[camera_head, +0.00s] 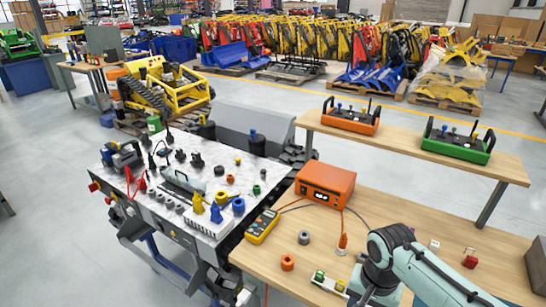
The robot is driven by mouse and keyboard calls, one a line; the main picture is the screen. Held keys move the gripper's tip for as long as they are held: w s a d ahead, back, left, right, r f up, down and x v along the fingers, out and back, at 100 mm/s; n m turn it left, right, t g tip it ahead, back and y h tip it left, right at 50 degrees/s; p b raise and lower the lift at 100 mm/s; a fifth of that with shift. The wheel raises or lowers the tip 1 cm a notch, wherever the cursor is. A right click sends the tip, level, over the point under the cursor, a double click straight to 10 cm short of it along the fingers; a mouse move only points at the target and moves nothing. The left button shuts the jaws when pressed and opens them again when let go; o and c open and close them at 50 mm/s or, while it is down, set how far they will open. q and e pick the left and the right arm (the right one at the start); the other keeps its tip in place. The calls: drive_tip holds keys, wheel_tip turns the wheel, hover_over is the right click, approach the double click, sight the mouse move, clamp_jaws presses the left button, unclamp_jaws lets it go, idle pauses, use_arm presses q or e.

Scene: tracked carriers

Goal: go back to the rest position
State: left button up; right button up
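One of my arms comes in from the lower right over the wooden bench (270,262). Its pale teal links bend down at the bottom edge, and no gripper fingers show there. My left arm and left gripper are not in view. An orange box with a display (325,184) stands on the bench, with cables running from it. A yellow handheld meter (262,227) lies to its left. A grey ring (304,237) and an orange ring (287,263) lie in front. A pale strip with green and orange parts (329,283) lies close to my arm, partly cut off by the frame.
A tracked carrier's white speckled top (215,170) holds many small connectors at left. A raised shelf (420,152) bears an orange remote (351,118) and a green remote (458,144). Small red blocks (470,261) and a dark box (536,268) are at right.

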drive_tip(key=s+a+f+n+g+y+p, duration=0.1)
drive_tip(key=s+a+f, duration=0.1)
drive_tip(key=f, duration=1.1)
drive_tip(key=s+a+f+n+y+p, duration=0.1)
drive_tip(key=a+f+n, duration=0.1)
drive_tip(key=f, duration=1)
use_arm(q)
drive_tip(key=r, duration=0.1)
drive_tip(key=w+r+p, duration=0.1)
drive_tip(key=r, duration=0.1)
drive_tip(key=w+r+p, duration=0.1)
drive_tip(key=r, duration=0.1)
use_arm(e)
drive_tip(key=s+a+f, duration=0.1)
drive_tip(key=s+f, duration=0.5)
drive_tip(key=s, duration=0.3)
drive_tip(key=s+a+f+y, duration=0.1)
drive_tip(key=s+a+f, duration=0.1)
drive_tip(key=s+f, duration=0.5)
drive_tip(key=shift+s+a+m+y, duration=0.15)
drive_tip(key=shift+s+m+y, duration=0.15)
drive_tip(key=shift+s, duration=0.65)
use_arm(q)
drive_tip(key=shift+f, duration=0.15)
use_arm(e)
drive_tip(key=shift+f, duration=0.1)
